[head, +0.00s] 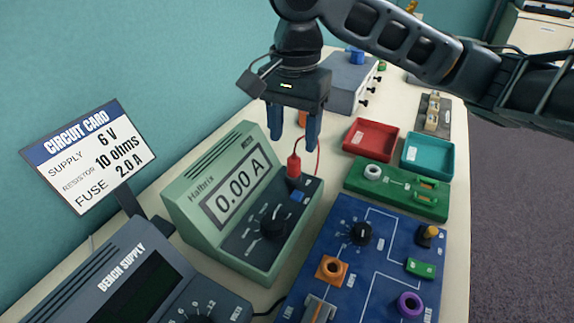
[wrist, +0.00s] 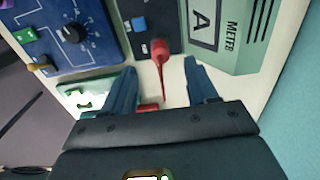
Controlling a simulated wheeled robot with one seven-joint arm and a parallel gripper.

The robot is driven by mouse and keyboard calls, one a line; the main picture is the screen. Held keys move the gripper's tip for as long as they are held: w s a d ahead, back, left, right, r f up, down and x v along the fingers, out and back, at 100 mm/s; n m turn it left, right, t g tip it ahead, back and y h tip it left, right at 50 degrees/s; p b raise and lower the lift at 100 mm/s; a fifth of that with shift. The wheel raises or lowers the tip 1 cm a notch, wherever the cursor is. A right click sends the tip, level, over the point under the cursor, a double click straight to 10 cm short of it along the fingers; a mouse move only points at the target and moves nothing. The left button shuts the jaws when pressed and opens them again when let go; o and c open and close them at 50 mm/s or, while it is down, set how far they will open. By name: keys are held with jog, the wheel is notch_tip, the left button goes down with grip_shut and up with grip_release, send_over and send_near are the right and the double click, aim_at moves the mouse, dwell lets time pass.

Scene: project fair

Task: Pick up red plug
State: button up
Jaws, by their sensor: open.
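The red plug (head: 294,166) stands upright at the back end of the green meter's dark panel, with its red lead running up and away behind my gripper. My gripper (head: 293,139) is above the plug, pointing down, with its two blue fingers apart and nothing between them. In the wrist view the red plug (wrist: 160,50) lies just beyond the fingertips of my gripper (wrist: 161,70), roughly in line with the gap. The fingers do not appear to touch it. The meter (head: 182,200) reads 0.00 A.
A blue circuit board (head: 385,275) and a green fuse board (head: 397,190) lie right of the meter. Red (head: 371,138) and teal (head: 428,154) trays sit behind. A bench supply (head: 120,285) is in front, a circuit card (head: 88,155) at left. A grey box (head: 345,80) stands behind.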

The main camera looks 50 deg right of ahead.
aim_at(294, 155)
jog(key=f, duration=0.5)
jog(key=shift+d+f, duration=0.2)
jog(key=shift+f, duration=0.2)
jog(key=shift+c, duration=0.3)
grip_shut()
